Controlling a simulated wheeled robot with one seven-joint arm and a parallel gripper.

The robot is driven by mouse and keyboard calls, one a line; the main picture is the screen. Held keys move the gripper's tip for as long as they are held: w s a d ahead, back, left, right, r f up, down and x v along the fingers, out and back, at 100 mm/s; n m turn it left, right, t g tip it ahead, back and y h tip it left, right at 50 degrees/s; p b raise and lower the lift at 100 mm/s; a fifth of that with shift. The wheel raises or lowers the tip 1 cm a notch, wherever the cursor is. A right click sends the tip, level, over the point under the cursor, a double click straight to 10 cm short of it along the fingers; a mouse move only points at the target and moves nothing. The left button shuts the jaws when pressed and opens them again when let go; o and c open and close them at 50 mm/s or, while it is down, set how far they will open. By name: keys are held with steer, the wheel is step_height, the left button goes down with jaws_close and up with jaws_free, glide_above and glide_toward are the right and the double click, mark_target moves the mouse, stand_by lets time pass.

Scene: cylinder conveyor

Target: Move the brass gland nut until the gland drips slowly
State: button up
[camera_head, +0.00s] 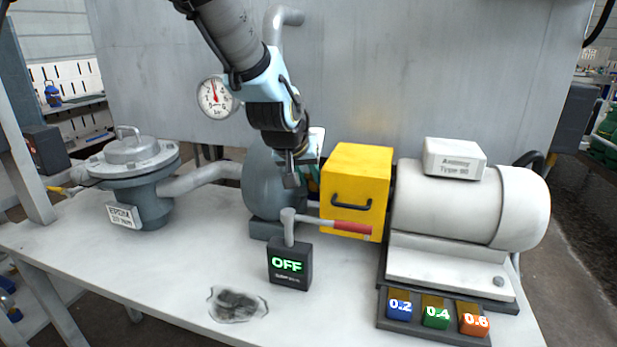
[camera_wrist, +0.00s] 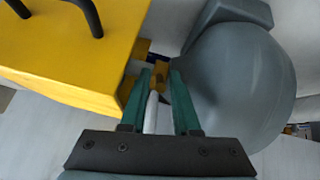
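In the wrist view, a brass-coloured piece (camera_wrist: 161,76), seemingly the gland nut, shows at the fingertips of my gripper (camera_wrist: 160,75). The two green fingers stand apart, one on each side of a pale shaft (camera_wrist: 152,112). I cannot tell whether they touch the brass. In the head view my gripper (camera_head: 306,172) points down between the grey pump body (camera_head: 265,185) and the yellow box (camera_head: 357,170). The arm and pump hide the nut and gland there. No drip can be made out.
A block reading OFF (camera_head: 289,265) has a red-handled lever (camera_head: 345,228) reaching across the yellow box's front. A dark wet patch (camera_head: 238,303) lies on the bench. A pressure gauge (camera_head: 216,97), a white motor (camera_head: 465,205) and numbered blocks (camera_head: 436,313) stand around.

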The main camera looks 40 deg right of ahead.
steer(key=v, duration=1.1)
steer(key=shift+b, duration=0.3)
steer(key=shift+d, duration=0.1)
steer(key=w+a+f+n+y+p, duration=0.15)
steer(key=w+a, duration=0.25)
steer(key=a, duration=0.4)
steer(key=w+a+f+n+y+b, duration=0.1)
steer(key=w+a+f, duration=0.25)
steer(key=a, duration=0.35)
steer(key=w+a+f+n+y+p, duration=0.15)
steer(key=w+a, duration=0.25)
steer(key=a, duration=0.4)
steer(key=s+a+f+n+g+y, duration=0.1)
steer(key=s+a+f+n, duration=0.1)
steer(key=a, duration=0.7)
steer(key=s+a+f+n+y, duration=0.1)
steer(key=s+a+f+n, duration=0.1)
steer(key=a, duration=0.8)
steer(key=shift+a+f+g+y+p, duration=0.15)
steer(key=shift+f+g+y+p, duration=0.15)
steer(key=shift+f+g+p, duration=0.1)
